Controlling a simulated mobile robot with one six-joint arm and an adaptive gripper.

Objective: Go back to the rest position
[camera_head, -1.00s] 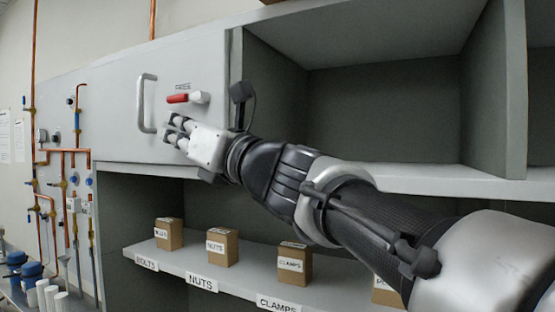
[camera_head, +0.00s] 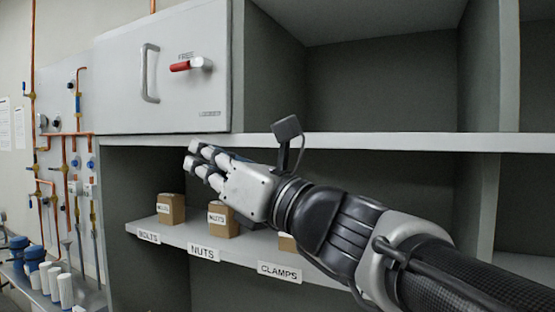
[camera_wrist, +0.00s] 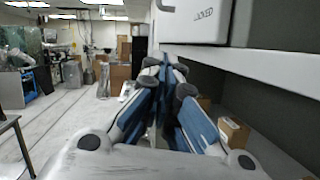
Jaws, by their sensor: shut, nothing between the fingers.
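My gripper (camera_head: 200,163) is shut and empty in the head view. It is in front of the shelf, below the grey cabinet door and near the small boxes. In the wrist view my gripper (camera_wrist: 166,75) shows its fingers closed together, with blue inner pads. The gripper is apart from the door and the lever.
The lower shelf holds a box by the BOLTS label (camera_head: 171,208), a box by the NUTS label (camera_head: 222,219) and a mostly hidden box by CLAMPS (camera_head: 287,243). The open compartment (camera_head: 380,90) is empty. Copper pipes (camera_head: 66,150) run at left. The wrist view shows open floor (camera_wrist: 70,120) at left.

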